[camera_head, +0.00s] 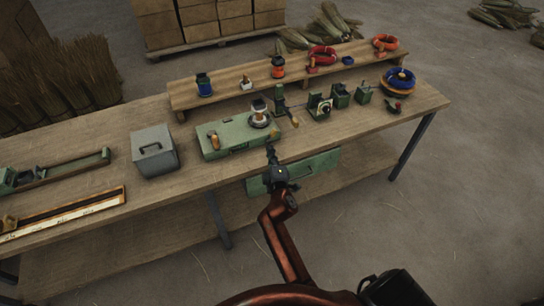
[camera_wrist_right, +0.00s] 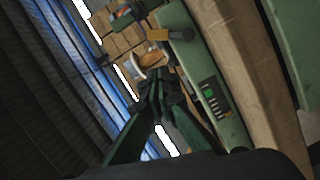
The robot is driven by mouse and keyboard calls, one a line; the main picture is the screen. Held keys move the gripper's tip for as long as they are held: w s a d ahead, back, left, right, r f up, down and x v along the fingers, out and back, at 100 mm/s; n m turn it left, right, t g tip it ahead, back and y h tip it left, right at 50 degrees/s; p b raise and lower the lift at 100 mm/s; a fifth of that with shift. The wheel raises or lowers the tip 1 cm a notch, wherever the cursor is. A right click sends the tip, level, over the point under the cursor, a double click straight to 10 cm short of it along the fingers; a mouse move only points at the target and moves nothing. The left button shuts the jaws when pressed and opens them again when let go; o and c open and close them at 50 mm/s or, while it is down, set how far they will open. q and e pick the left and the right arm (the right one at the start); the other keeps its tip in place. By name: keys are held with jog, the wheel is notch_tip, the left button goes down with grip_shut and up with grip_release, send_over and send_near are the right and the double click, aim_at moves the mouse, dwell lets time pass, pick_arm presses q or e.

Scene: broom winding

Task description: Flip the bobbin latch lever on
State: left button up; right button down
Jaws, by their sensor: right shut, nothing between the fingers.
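A green machine box (camera_head: 236,148) sits on the workbench, with an orange-brown handled lever (camera_head: 214,141) at its left and a pale bobbin (camera_head: 259,118) at its right end. I cannot tell which way the lever is set. My right gripper (camera_head: 270,150) is shut and empty, just in front of the box's right end and apart from the lever. In the right wrist view the shut fingertips (camera_wrist_right: 157,84) are close to the pale bobbin (camera_wrist_right: 149,62), and the lever (camera_wrist_right: 172,34) is beyond them. My left gripper is out of view.
A grey lidded box (camera_head: 153,155) stands left of the machine. Green clamps and posts (camera_head: 318,106) stand to its right. A raised wooden shelf (camera_head: 225,97) with spools and coils runs behind. A green drawer (camera_head: 312,166) hangs under the bench's front edge.

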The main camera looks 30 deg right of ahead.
jog(key=shift+v, duration=1.7)
